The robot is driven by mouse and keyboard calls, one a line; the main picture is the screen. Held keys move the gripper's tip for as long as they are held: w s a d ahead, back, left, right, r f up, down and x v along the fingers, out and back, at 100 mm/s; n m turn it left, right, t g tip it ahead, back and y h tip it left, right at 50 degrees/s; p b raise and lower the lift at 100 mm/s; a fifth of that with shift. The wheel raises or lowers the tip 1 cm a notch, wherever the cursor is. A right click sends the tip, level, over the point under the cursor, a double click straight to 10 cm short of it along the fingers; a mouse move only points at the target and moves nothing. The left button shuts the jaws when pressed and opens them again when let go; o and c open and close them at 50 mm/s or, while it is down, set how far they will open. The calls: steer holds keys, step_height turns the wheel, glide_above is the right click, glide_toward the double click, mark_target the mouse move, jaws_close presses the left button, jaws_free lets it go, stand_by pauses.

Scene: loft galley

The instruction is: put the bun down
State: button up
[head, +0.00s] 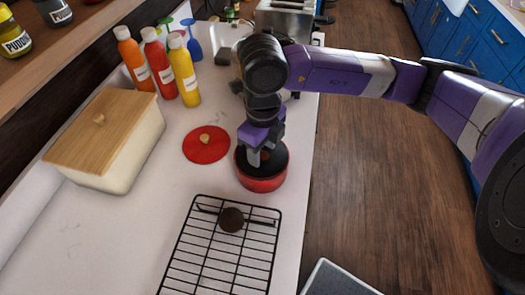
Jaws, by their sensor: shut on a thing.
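My gripper (259,160) points down into the mouth of a round red pot (262,184) with a dark inside. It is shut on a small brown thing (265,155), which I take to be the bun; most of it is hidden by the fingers. I cannot tell whether it touches the pot's bottom. A dark brown round thing (231,219) lies on the black wire rack (222,262) in front of the pot.
A red lid (206,144) with a wooden knob lies left of the pot. A cream bread box (112,150) with a wooden lid and several sauce bottles (184,72) stand further left. A toaster (286,18) is at the back. The counter's right edge is close to the pot.

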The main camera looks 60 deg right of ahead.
steer(key=shift+f+b, duration=0.45)
steer(key=shift+b, duration=0.2)
steer(key=o, duration=1.5)
steer(key=shift+r, duration=0.1)
